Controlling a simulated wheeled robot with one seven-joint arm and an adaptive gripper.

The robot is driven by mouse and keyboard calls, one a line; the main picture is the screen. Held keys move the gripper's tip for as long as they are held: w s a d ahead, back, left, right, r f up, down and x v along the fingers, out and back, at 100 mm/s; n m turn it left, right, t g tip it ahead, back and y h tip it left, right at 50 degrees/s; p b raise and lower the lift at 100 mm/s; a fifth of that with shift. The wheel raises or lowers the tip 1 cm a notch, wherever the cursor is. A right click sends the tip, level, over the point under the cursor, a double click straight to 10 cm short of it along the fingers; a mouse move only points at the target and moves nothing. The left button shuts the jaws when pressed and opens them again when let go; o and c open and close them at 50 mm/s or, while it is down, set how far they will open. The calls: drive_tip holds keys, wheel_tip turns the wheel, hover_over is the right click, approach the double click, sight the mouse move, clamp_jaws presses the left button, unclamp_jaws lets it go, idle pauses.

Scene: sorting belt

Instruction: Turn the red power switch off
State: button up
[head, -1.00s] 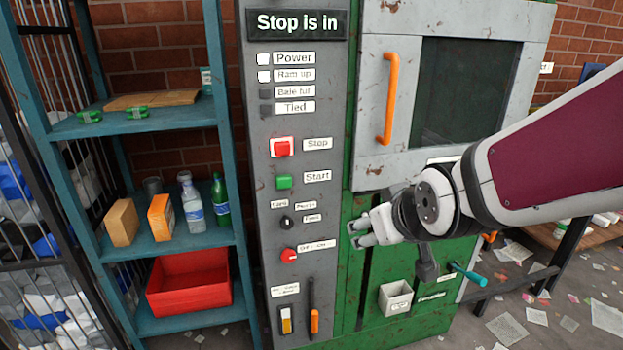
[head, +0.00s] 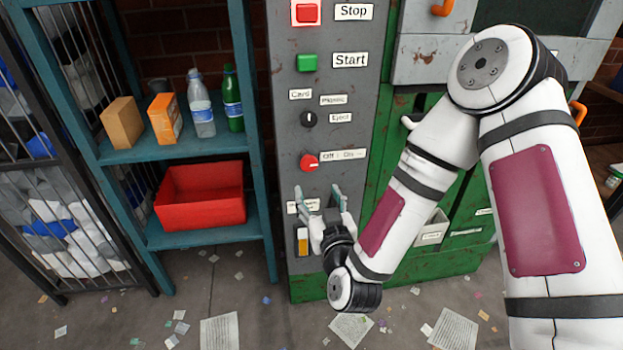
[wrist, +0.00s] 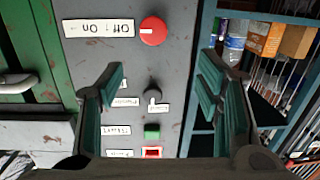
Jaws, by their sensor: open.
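The red power switch (head: 309,162) is a round red knob with a white mark, on the grey control panel (head: 345,100) left of its "Off - On" label (head: 343,155). In the wrist view the panel looks upside down and the red knob (wrist: 153,31) shows near the top, beyond and between the fingers. My gripper (head: 320,194) is just below the knob in the head view, open and empty, with its fingers pointing up. It also shows open in the wrist view (wrist: 160,80), apart from the knob. The knob's mark is too small to read its setting surely.
A black selector knob (head: 308,119), a green Start button (head: 307,62) and a red Stop button (head: 306,12) are above on the panel. A teal shelf (head: 180,152) with bottles and a red bin (head: 200,210) stands left. Papers lie on the floor.

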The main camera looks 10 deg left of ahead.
sight(310, 166)
drive_tip(key=shift+m+t+h, duration=0.3)
drive_tip(key=shift+m+t, duration=0.2)
drive_tip(key=x, duration=0.4)
drive_tip(key=f+b+x, duration=0.1)
drive_tip(key=x, duration=0.3)
drive_tip(key=f+b+x, duration=0.1)
drive_tip(key=x, duration=0.4)
drive_tip(key=shift+w+d+f, duration=0.1)
drive_tip(key=c, duration=1.2)
